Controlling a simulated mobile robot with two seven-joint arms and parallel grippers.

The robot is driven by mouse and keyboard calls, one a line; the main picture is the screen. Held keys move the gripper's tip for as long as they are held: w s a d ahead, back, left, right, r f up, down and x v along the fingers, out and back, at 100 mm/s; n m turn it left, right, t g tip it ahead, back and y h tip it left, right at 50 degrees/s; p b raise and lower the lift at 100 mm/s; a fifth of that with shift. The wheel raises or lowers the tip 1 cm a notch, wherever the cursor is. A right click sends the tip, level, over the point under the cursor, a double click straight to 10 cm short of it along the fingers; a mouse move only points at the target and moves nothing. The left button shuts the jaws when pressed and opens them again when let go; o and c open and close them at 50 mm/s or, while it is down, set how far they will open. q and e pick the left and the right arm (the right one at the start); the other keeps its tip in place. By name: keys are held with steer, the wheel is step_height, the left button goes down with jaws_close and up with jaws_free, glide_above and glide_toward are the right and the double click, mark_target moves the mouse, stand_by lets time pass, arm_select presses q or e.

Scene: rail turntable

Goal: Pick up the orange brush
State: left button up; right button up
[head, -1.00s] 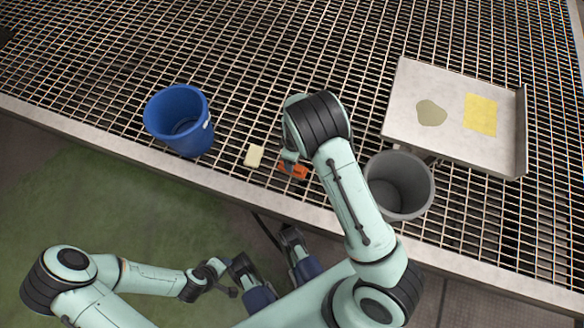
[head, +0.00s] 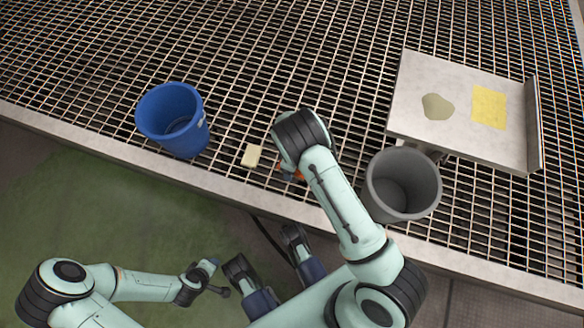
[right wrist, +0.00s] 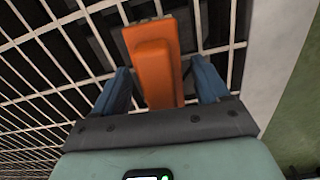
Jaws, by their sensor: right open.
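The orange brush (right wrist: 158,60) lies on the grating and shows as an orange block in the right wrist view. In the head view only a small orange part of the brush (head: 299,175) shows, the rest hidden by my right wrist. My right gripper (right wrist: 161,78) is open, its blue fingers on either side of the brush, with visible gaps beside it. Whether the fingertips are down at the brush's height is hard to tell. My left gripper (head: 205,279) is low at the left, away from the grating; its jaws are too small to read.
A pale yellow block (head: 251,156) lies just left of the brush. A blue bucket (head: 160,125) stands further left, and a grey bucket (head: 380,186) to the right. A metal tray (head: 460,138) with a yellow patch is at the right. The grating's front edge (head: 110,150) is near.

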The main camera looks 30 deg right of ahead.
steer(key=c, duration=1.1)
steer(key=shift+r, duration=0.1)
steer(key=shift+r, duration=0.55)
step_height(320, 180, up, 3)
steer(key=shift+f+p, duration=0.15)
steer(key=shift+p, duration=0.5)
arm_select(q)
steer(key=s+d+r+g+h+p, duration=0.1)
steer(key=s+d+r+g+p, duration=0.1)
steer(key=s+d+r+p, duration=0.2)
step_height(320, 180, up, 3)
steer(key=s, duration=0.3)
steer(key=shift+d+r+m+p, duration=0.15)
steer(key=shift+m+p, duration=0.15)
arm_select(e)
step_height(320, 180, up, 16)
